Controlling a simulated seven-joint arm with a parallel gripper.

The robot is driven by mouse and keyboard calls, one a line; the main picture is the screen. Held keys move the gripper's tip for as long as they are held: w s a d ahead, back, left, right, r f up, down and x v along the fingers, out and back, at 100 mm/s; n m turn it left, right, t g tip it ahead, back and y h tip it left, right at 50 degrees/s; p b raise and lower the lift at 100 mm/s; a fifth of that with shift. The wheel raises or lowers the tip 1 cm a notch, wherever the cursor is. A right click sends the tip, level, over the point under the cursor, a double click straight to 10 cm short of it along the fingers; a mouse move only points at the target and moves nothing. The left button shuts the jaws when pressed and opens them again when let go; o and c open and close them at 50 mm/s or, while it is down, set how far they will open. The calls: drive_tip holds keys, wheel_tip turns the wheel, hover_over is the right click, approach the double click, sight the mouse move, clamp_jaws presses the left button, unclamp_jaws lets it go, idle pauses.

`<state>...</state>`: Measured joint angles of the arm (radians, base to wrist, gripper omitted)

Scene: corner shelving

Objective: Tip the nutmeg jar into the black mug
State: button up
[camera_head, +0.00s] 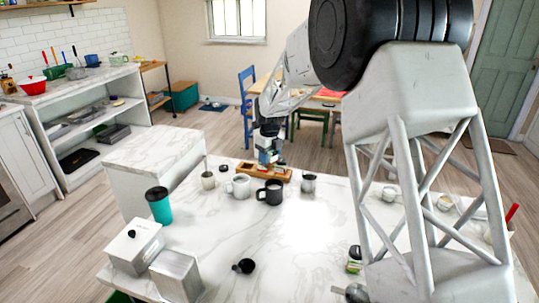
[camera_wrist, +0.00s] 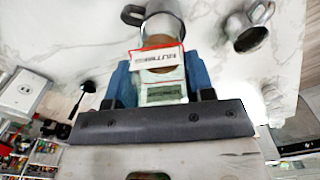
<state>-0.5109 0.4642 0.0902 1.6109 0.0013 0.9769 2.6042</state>
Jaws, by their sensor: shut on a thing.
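The nutmeg jar (camera_wrist: 158,58) shows in the wrist view with a red-edged NUTMEG label and a brown part at its far end. My gripper (camera_wrist: 157,85) is shut on it, with blue fingers on both sides. In the head view my gripper (camera_head: 267,157) is above the counter, just behind the black mug (camera_head: 270,194); the jar is too small there to judge its tilt. The black mug stands upright with its handle to the left. In the wrist view a greyish mug lies just beyond the jar; I cannot tell whether it is the black one.
A white mug (camera_head: 238,187) stands left of the black mug and a metal cup (camera_head: 309,183) right of it. A wooden tray (camera_head: 283,174) lies behind. A teal tumbler (camera_head: 159,205) and white canister (camera_head: 135,246) stand at left. The counter's front middle is mostly clear.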

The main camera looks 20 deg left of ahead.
drive_tip(key=shift+f, duration=0.95)
drive_tip(key=shift+w+a+r+t+y, duration=0.1)
drive_tip(key=shift+w+a+t+y, duration=0.1)
drive_tip(key=shift+t+y, duration=0.4)
drive_tip(key=shift+w+a+r+t+y, duration=0.1)
drive_tip(key=shift+a+t+y, duration=0.15)
drive_tip(key=shift+y, duration=0.65)
drive_tip(key=shift+t+y, duration=0.35)
drive_tip(key=shift+y, duration=0.15)
drive_tip(key=shift+y, duration=0.3)
drive_tip(key=shift+f, duration=0.1)
drive_tip(key=shift+w+a+t+y, duration=0.1)
drive_tip(key=shift+a+t+y, duration=0.15)
drive_tip(key=shift+t+y, duration=0.6)
drive_tip(key=shift+w+a+f+t+y, duration=0.1)
drive_tip(key=shift+f+t+y, duration=0.15)
drive_tip(key=shift+y, duration=0.45)
drive_tip(key=shift+f+t+y, duration=0.15)
drive_tip(key=shift+t+y, duration=0.15)
drive_tip(key=shift+y, duration=0.35)
drive_tip(key=shift+f+y, duration=0.15)
drive_tip(key=shift+y, duration=0.15)
